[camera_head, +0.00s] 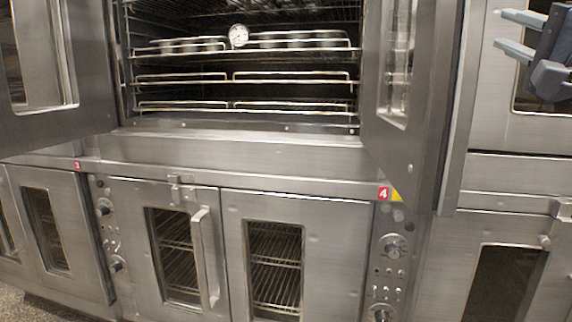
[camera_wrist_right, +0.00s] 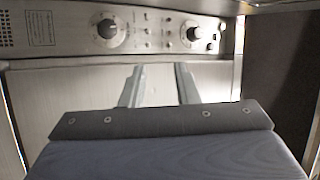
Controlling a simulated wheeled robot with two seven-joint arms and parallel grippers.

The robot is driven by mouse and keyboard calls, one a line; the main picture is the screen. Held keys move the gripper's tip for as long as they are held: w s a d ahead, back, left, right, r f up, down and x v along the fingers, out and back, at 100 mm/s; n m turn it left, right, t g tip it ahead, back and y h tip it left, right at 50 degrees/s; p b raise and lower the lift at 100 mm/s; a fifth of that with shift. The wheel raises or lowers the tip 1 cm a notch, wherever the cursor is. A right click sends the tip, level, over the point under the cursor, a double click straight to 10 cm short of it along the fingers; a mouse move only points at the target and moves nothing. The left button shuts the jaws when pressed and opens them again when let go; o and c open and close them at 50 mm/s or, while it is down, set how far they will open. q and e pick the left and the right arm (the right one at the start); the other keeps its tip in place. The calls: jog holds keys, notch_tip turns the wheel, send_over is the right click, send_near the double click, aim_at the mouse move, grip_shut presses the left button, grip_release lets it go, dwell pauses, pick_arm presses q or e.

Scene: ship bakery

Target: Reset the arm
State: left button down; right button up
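My right gripper (camera_head: 514,34) shows at the top right of the head view, in front of the steel oven at the right. Its two fingers are apart with nothing between them. In the right wrist view the same gripper (camera_wrist_right: 159,88) points at a steel panel, its fingers spread and empty. My left gripper is in neither view.
The upper oven stands open, with its left door (camera_head: 58,68) and right door (camera_head: 412,85) swung outward. Round pans (camera_head: 300,40) and a dial thermometer (camera_head: 238,36) are on its top rack. The lower oven doors (camera_head: 340,245) are shut. A control panel (camera_wrist_right: 150,30) with knobs is ahead of the right wrist.

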jog(key=s+a+f+n+g, duration=0.2)
jog(key=f+g, duration=0.1)
jog(key=f, duration=0.6)
jog(key=s+a+f+n+g, duration=0.1)
jog(key=a+f+n+g, duration=0.15)
jog(key=f, duration=0.75)
jog(key=s+a+f+n+g, duration=0.2)
jog(key=a+f+g, duration=0.1)
jog(key=f, duration=0.6)
jog(key=s+a+f+n+g, duration=0.1)
jog(key=s+f+g, duration=0.2)
jog(key=s+f, duration=0.5)
jog(key=s+a+f+n+g+h, duration=0.1)
jog(key=s+a+f+n+g, duration=0.15)
jog(key=f, duration=0.85)
jog(key=s+a+f+n+g, duration=0.1)
jog(key=s+f+g, duration=0.1)
jog(key=s+f, duration=0.65)
notch_tip(320, 180, up, 34)
jog(key=w+p, duration=0.1)
jog(key=p, duration=3.5)
jog(key=shift+w, duration=0.3)
jog(key=shift+r, duration=0.1)
